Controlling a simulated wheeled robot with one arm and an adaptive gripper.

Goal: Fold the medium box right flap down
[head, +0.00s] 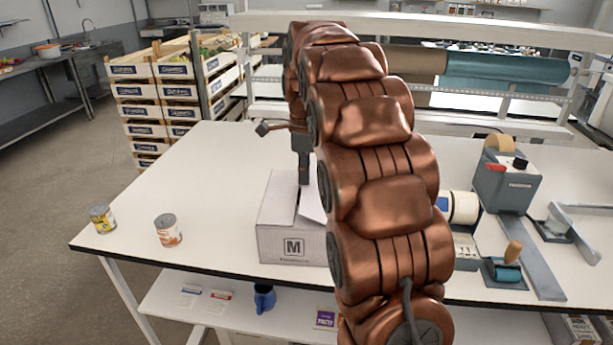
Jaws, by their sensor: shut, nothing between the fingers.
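The medium box (285,244) is a white carton with an "M" printed on its front. It stands on the white table near the front edge, in the middle of the head view. A pale flap (311,205) shows at its top, slanting beside my gripper. My gripper (304,181) is shut and empty, pointing down at the top of the box. I cannot tell whether its tip touches a flap. My copper-coloured arm hides the right side of the box, so most of the right flap is out of sight.
A tape dispenser (504,180) and a tape roll (460,207) are to the right. Stacked crates stand behind.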

